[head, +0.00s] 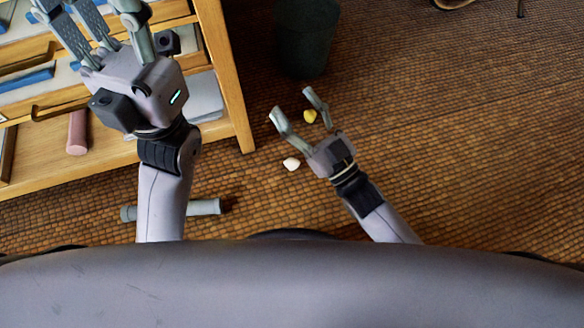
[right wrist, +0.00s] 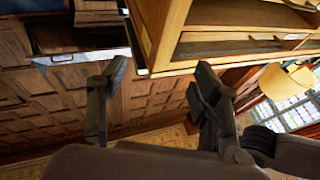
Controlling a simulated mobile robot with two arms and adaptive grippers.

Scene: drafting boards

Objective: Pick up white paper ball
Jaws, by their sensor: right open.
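A small white paper ball (head: 291,163) lies on the woven floor in the head view. It is just left of the palm of my right gripper (head: 295,103), outside the fingers. That gripper is open and empty, its fingers pointing up the picture. In the right wrist view, its two fingers (right wrist: 158,95) stand apart with nothing between them, and the white ball does not show. My left gripper (head: 90,12) is over the wooden shelf unit at upper left, its fingers spread and partly cut off by the top edge.
A yellow ball (head: 310,116) appears between the right fingers in the head view. A dark bin (head: 305,40) stands beyond them. The wooden shelf unit (head: 236,85) fills the upper left. A grey roll (head: 205,207) lies behind my left arm.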

